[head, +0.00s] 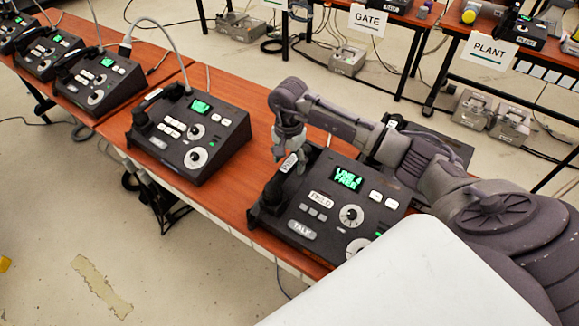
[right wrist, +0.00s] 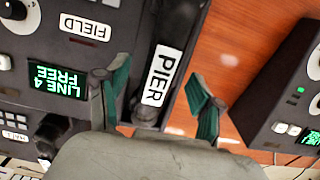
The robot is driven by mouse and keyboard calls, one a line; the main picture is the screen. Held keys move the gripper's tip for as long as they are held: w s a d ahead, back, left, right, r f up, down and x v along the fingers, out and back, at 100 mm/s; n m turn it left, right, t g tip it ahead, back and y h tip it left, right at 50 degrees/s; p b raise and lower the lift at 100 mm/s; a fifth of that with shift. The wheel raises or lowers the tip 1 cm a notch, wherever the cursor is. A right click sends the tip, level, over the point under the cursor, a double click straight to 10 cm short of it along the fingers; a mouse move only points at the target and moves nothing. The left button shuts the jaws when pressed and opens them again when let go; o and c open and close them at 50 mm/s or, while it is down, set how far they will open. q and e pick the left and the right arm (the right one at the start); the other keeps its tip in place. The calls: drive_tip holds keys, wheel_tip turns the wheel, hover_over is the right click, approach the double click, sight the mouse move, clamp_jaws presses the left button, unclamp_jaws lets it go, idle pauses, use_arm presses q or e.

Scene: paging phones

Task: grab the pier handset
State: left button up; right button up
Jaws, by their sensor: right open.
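The pier handset (head: 272,190) is dark, with a white label. It lies along the left side of a black console (head: 335,235) whose green display reads "LINE 4 FREE". In the right wrist view the label on the handset (right wrist: 160,75) reads "PIER". My right gripper (head: 291,160) is over the handset's far end, pointing down. In the right wrist view my right gripper (right wrist: 158,88) is open, its two teal fingers on either side of the handset with gaps visible. Whether the fingers reach down beside it cannot be told. My left gripper is not in view.
A similar console (head: 190,135) stands to the left on the wooden table (head: 245,185), with more consoles further left. Bare wood separates the two nearest. Tables at the back carry "GATE" (head: 367,20) and "PLANT" (head: 488,50) signs. Cables run behind the consoles.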

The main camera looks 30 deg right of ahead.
drive_tip(key=shift+f, duration=1.4)
clamp_jaws()
